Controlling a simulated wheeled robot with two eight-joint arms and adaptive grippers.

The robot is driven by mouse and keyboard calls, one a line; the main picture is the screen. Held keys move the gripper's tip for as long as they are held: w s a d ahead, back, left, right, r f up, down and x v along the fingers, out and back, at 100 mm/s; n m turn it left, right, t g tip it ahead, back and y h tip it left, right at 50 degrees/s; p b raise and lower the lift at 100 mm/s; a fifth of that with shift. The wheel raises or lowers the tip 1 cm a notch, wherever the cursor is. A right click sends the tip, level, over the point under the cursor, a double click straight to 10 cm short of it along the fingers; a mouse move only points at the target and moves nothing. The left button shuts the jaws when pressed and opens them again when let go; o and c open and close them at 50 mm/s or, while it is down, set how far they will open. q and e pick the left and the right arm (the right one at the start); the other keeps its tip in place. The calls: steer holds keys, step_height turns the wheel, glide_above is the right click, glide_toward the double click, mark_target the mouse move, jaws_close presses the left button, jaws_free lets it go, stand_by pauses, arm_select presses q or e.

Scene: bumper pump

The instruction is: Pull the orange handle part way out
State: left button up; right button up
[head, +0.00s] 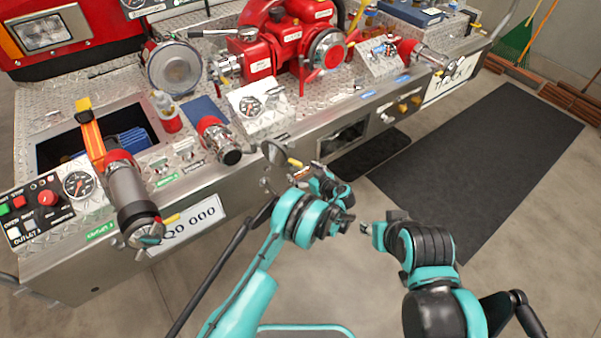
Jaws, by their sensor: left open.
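A small yellow-orange handle-like tip (295,162) sticks out at the bumper's front face; it looks like the orange handle, but it is too small to be sure. My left gripper (303,173) is right beside it, open, with its fingers pointing toward the bumper. Whether they touch the tip cannot be told, and the handle's root is partly hidden by dark round parts and my wrist. My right gripper (368,229) is off the bumper over the floor, away from the handle; its fingers are too small to read.
A larger orange bar (92,138) with a yellow end stands over the open bin at the left. A black mat (490,150) lies on the clear floor at right.

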arm_select(q)
steer(key=shift+w+a+f, duration=0.2)
steer(key=shift+w+a, duration=0.1)
steer(key=shift+w, duration=0.1)
steer(key=c, duration=1.7)
steer(key=shift+s+d, duration=0.95)
steer(key=shift+s, duration=0.3)
steer(key=o, duration=1.7)
